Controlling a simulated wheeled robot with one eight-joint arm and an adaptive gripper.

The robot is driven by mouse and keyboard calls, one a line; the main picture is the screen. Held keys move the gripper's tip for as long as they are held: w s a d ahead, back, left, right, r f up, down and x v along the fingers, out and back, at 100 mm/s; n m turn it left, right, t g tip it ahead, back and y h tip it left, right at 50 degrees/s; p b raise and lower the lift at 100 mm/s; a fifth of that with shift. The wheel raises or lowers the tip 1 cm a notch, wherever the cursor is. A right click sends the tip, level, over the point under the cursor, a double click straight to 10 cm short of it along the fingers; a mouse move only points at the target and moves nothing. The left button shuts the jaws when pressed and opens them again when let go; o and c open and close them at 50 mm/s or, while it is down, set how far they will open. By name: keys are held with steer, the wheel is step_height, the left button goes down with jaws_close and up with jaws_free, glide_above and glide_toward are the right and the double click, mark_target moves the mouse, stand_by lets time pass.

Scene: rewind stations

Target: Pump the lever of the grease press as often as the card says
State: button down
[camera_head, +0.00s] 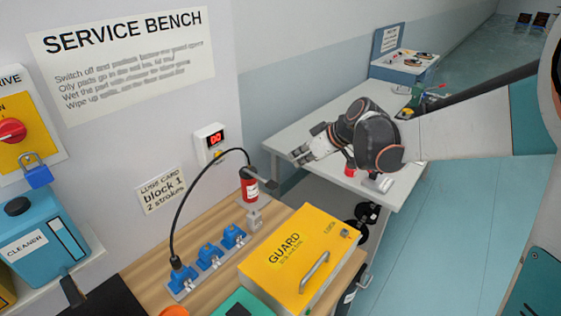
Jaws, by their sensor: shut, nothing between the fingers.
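The grease press (250,188) is a red cylinder on a grey stand at the back of the wooden bench. Its dark lever (262,179) sticks out to the right near its top. A black hose arcs from the press to the leftmost of three blue blocks (182,278). The lube card (162,192) on the wall reads "block 1, 2 strokes".
A yellow guard box (300,258) with a handle stands on the bench in front of the press. A blue cleaner container (38,243) and a padlocked yellow switch panel (22,130) are at left. A white table (295,128) stands behind my gripper.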

steer(key=shift+w+f, duration=0.15)
steer(key=shift+w, duration=0.4)
steer(key=b, duration=0.3)
glide_toward(271, 180)
steer(key=w+a, duration=0.2)
step_height(271, 180, down, 3)
steer(key=shift+w+f, duration=0.15)
